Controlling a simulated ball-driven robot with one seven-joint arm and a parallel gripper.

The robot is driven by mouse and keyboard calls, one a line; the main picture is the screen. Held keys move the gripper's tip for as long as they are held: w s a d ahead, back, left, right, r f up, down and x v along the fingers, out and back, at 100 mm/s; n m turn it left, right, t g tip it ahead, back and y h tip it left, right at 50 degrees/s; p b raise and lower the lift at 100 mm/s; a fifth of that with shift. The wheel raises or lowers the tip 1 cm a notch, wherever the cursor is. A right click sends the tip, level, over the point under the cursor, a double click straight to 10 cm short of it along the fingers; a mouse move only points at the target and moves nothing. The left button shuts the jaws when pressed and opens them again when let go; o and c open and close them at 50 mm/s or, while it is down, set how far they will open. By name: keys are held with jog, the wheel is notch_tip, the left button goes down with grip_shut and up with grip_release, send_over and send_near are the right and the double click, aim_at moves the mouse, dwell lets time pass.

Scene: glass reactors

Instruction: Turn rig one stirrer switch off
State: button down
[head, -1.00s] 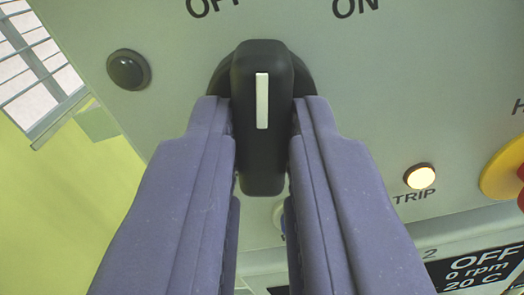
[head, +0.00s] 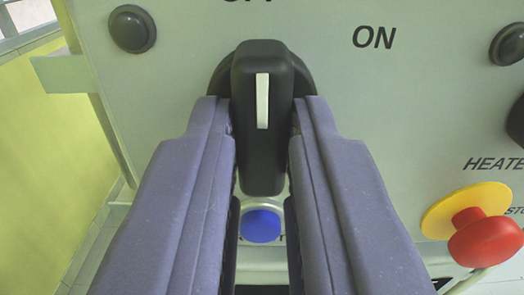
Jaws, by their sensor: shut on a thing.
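The black rotary switch knob (head: 262,160) with a white pointer line stands on the grey panel in the upper middle. My gripper (head: 262,118) is shut on it, one purple finger against each side. The pointer line aims up toward the OFF label (head: 248,2), which is cut by the top edge. The ON label (head: 374,37) lies up and to the right of the knob. No rig number shows beside this knob.
A blue button (head: 262,226) shows between my fingers below the knob. A red emergency stop (head: 485,238) on a yellow disc (head: 440,215) is at lower right, near a HEATER label (head: 492,164). Dark domes sit at upper left (head: 132,28) and upper right (head: 508,44).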

jog(key=shift+f, duration=0.1)
jog(key=c, duration=1.1)
grip_release()
jog(key=shift+o, duration=0.2)
jog(key=shift+s, duration=0.1)
jog(key=s, duration=0.7)
jog(key=shift+s+a, duration=0.15)
jog(key=shift+s, duration=0.2)
